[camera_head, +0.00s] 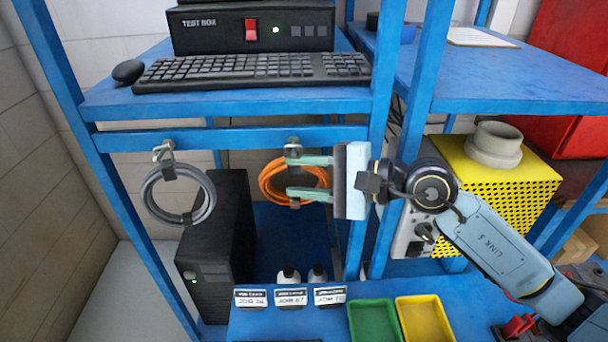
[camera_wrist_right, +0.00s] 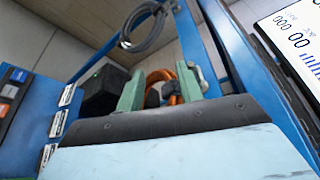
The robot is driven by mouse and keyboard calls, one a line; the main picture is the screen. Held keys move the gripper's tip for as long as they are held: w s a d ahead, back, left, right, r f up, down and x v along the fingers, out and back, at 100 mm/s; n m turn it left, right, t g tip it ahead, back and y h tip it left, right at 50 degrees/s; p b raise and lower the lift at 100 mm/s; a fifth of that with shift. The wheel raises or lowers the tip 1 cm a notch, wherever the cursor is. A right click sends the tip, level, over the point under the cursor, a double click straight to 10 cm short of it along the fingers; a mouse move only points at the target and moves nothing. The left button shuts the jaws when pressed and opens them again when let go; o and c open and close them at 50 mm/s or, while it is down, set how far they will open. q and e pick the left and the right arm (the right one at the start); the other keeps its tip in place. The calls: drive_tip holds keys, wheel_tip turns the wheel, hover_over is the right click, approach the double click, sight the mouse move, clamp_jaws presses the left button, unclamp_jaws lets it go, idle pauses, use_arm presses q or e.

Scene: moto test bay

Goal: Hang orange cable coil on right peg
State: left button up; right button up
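The orange cable coil (camera_head: 267,184) is upright just below the right peg (camera_head: 293,148) on the blue crossbar. Its top meets the peg, but a finger partly covers that spot, so the exact seating is hard to see. My right gripper (camera_head: 290,177) reaches in from the right, its two green fingers spread apart in front of the coil. In the right wrist view, the coil (camera_wrist_right: 160,76) and a dark strap show between the parted fingers (camera_wrist_right: 160,88); I see no finger pressing on it from both sides. My left gripper is out of view.
A grey cable coil (camera_head: 147,196) hangs on the left peg (camera_head: 162,149). A black computer tower (camera_head: 215,245) stands below. Blue frame posts (camera_head: 402,95) stand close to my right wrist. Green (camera_head: 373,320) and yellow trays (camera_head: 425,318) and small bottles (camera_head: 288,274) sit lower down.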

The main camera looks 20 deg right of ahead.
drive_tip(key=shift+w+d+r, duration=0.1)
drive_tip(key=shift+d+r, duration=0.05)
drive_tip(key=shift+r, duration=0.35)
drive_tip(key=f+b+v, duration=0.1)
drive_tip(key=b+v, duration=0.4)
drive_tip(key=v, duration=0.8)
drive_tip(key=shift+s, duration=0.3)
